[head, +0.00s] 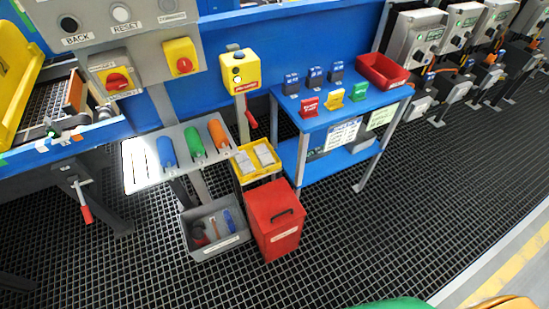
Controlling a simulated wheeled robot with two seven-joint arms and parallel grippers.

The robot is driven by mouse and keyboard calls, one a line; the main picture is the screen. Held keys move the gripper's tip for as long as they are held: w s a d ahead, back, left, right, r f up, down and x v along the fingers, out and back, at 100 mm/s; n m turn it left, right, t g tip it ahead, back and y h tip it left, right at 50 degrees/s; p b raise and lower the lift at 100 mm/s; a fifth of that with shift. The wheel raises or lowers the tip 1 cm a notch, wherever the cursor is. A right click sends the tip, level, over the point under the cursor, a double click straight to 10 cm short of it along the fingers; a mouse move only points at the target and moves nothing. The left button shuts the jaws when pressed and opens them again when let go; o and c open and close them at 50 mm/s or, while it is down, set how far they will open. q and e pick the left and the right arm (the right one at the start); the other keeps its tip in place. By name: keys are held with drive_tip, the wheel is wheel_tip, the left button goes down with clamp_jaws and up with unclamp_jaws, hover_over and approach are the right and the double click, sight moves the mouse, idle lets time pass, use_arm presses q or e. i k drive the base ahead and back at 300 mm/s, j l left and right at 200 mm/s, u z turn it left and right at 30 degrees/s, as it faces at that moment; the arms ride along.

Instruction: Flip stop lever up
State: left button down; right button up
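A lever with a red grip (84,211) hangs down, slightly tilted, from a grey bracket under the conveyor frame at the left. A second, smaller red handle (252,119) points down and right on the post below a yellow button box (239,70). No readable label tells which of the two is the stop lever. Neither of my grippers is in view, and nothing touches either lever.
A grey bin (190,246) and a red lidded bin (292,249) stand right of the left lever. A tool shelf (143,184) and a blue table (340,117) stand behind. The dark grid floor (390,225) is clear at front right.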

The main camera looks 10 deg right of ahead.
sight(85, 209)
drive_tip(key=u, duration=1.5)
drive_tip(key=i+j+z, duration=0.4)
drive_tip(key=k+j, duration=0.05)
drive_tip(key=j, duration=0.05)
